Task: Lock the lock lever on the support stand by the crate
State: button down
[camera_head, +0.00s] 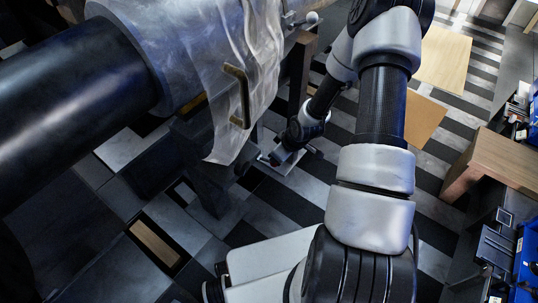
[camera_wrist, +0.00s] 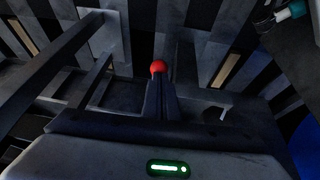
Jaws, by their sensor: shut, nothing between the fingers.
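A red ball knob (camera_wrist: 158,67), which looks like the end of the lock lever, shows in the wrist view right at the tips of my gripper (camera_wrist: 160,76). The shut fingers hide whatever is below the knob, and I cannot tell whether they touch it. In the head view my gripper (camera_head: 279,157) points down and left beside the dark support stand (camera_head: 205,180) under the large cylinder. The red knob cannot be made out there. Nothing is held. Which way the lever is turned cannot be seen.
A large dark cylinder (camera_head: 75,95) with a grey collar and a clear draped sheet (camera_head: 225,60) fills the upper left of the head view. A wooden table (camera_head: 500,160) and blue bins (camera_head: 527,250) stand at the right. Dark frame bars (camera_wrist: 50,70) cross the wrist view's left.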

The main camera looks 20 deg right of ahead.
notch_tip(320, 180, down, 10)
jog(key=s+d+t+y+b, duration=0.1)
jog(key=s+t+y+b, duration=0.1)
jog(key=t, duration=0.1)
jog(key=shift+s+d, duration=0.15)
jog(key=shift+d, duration=0.15)
dwell(0.9)
jog(key=shift+r, duration=0.1)
dwell(0.5)
